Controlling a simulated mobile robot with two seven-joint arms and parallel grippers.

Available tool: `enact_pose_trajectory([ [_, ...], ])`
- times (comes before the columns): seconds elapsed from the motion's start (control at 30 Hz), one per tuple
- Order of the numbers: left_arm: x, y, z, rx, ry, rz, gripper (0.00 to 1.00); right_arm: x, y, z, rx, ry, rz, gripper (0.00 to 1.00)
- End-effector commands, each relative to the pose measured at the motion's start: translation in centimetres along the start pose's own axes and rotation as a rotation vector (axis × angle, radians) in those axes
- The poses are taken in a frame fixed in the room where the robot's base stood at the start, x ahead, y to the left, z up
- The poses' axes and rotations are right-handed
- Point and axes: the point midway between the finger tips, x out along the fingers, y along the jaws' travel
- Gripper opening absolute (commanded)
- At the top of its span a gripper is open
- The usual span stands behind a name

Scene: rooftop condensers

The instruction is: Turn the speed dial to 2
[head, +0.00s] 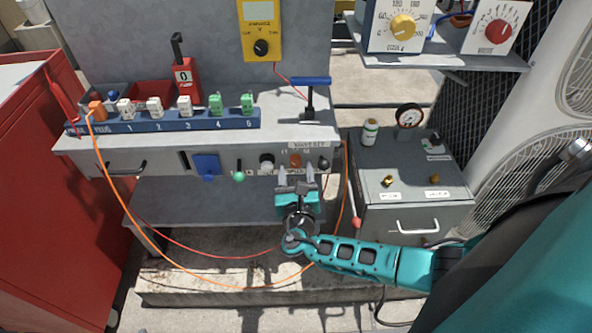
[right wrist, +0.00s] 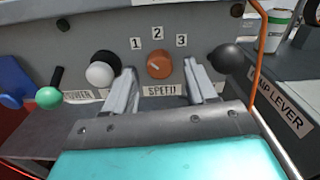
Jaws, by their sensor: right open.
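The speed dial (right wrist: 159,65) is an orange round knob on the grey front panel, above a label reading SPEED (right wrist: 162,90). The numbers 1, 2 and 3 are set in an arc above it, with the 2 (right wrist: 157,33) at the top. I cannot clearly tell which number the dial points at. The dial also shows in the head view (head: 295,160), small. My right gripper (head: 297,176) is open in front of the panel. In the right wrist view its fingers (right wrist: 160,88) stand either side of the dial, apart from it. My left gripper is out of view.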

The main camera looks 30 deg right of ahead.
Motion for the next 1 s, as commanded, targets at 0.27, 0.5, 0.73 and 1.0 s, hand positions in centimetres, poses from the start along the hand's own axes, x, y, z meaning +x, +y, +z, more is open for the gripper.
enact_pose_trajectory([
  [0.27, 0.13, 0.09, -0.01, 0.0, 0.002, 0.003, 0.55, 1.01, -0.02, 0.0, 0.001, 0.001, -0.001, 0.57],
  [0.5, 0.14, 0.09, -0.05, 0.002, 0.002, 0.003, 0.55, 0.98, -0.03, 0.0, 0.001, 0.0, 0.0, 0.48],
  [0.73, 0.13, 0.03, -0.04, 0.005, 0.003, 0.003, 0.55, 0.96, -0.02, -0.01, 0.001, 0.001, 0.0, 0.26],
  [1.0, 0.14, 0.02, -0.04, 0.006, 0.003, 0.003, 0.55, 0.94, -0.02, -0.01, 0.001, 0.001, 0.0, 0.01],
])
